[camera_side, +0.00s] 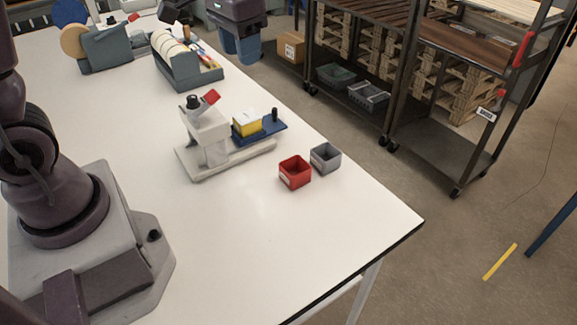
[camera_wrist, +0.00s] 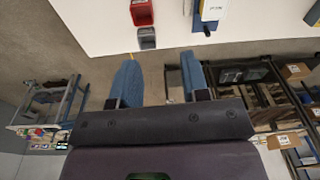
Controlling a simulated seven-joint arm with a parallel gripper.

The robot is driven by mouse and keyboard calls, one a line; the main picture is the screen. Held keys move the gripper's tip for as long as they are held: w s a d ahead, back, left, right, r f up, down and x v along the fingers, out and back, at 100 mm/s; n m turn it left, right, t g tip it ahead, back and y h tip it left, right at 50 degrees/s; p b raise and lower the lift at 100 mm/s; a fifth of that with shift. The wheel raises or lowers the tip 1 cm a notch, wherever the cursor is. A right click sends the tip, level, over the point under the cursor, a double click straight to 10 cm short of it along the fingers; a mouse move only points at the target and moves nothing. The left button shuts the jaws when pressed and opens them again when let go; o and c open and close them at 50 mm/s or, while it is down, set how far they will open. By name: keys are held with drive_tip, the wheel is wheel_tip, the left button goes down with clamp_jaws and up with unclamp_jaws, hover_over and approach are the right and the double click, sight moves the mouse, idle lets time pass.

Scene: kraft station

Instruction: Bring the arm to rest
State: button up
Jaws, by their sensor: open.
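My gripper (camera_side: 241,55) hangs near the top of the side view, past the far long edge of the white table (camera_side: 240,240), and is apart from everything on it. In the wrist view its two blue fingers (camera_wrist: 160,68) are spread wide with nothing between them. A small white press-like device (camera_side: 205,135) with a red-tipped part stands on the table. A yellow block (camera_side: 247,123) sits beside it on a blue slide (camera_side: 270,127) with a black knob. A red bin (camera_side: 295,172) and a grey bin (camera_side: 325,158) stand near the table edge; both look empty.
A grey-green rack (camera_side: 190,70) and a tape dispenser (camera_side: 105,48) stand farther back on the table. Metal shelf carts (camera_side: 440,140) with pallets behind them stand beyond the table. The near part of the tabletop is clear.

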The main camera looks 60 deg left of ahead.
drive_tip(key=s+d+r+t, duration=0.2)
drive_tip(key=s, duration=0.5)
drive_tip(key=s+d+r+m+t, duration=0.1)
drive_tip(key=s+d+r+t, duration=0.1)
drive_tip(key=s, duration=0.5)
drive_tip(key=shift+d+r+t, duration=0.3)
drive_tip(key=shift+d+r, duration=0.2)
drive_tip(key=shift+r, duration=0.05)
drive_tip(key=shift+s, duration=0.1)
